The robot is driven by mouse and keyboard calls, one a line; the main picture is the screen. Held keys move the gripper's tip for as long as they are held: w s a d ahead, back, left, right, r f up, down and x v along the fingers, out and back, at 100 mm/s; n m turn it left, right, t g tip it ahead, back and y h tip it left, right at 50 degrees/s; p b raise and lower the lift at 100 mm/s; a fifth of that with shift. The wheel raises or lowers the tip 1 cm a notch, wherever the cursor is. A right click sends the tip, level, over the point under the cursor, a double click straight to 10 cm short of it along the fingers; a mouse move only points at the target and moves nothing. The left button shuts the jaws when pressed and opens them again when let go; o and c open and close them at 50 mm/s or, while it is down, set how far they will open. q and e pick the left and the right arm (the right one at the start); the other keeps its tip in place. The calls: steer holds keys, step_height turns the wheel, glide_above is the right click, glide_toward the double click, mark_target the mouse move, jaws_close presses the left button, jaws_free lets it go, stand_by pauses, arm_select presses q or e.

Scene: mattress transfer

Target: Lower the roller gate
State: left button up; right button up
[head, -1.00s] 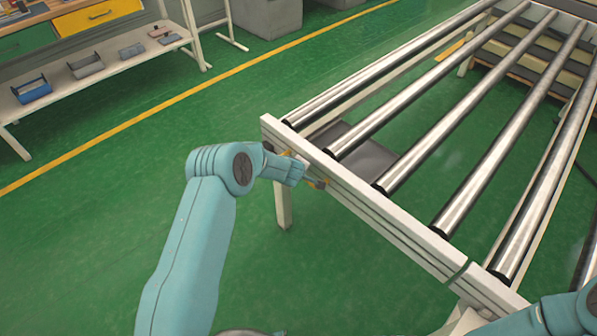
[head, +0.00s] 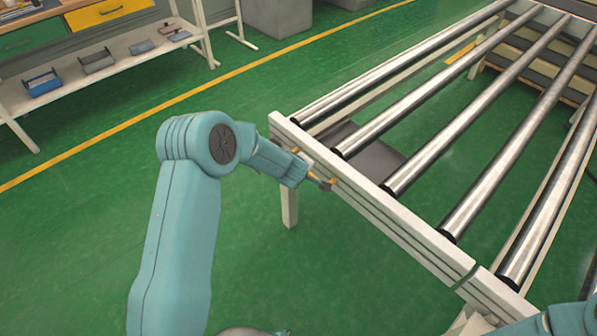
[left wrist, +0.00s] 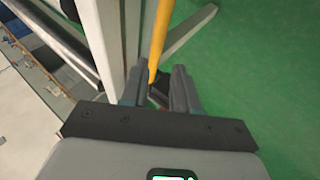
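The roller gate appears to be the long white board (head: 400,232) across the near end of the roller conveyor; it stands along the roller ends. A yellow-orange handle (head: 296,151) shows near its left end. My left gripper (head: 322,182) is at the gate's outer face by this handle. In the left wrist view a yellow bar (left wrist: 159,35) runs down between the two fingers (left wrist: 160,82), with gaps seen on both sides, so the gripper looks open around it. Contact cannot be told. Part of my right arm shows at the lower right corner; its fingers are out of view.
Bare metal rollers (head: 450,105) stretch away behind the gate. A grey plate (head: 365,158) lies below the rollers. A white shelf bench (head: 130,68) with small bins stands at the upper left. The green floor (head: 90,240) left of the conveyor is clear.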

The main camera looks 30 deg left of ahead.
arm_select(q)
steer(key=v, duration=0.7)
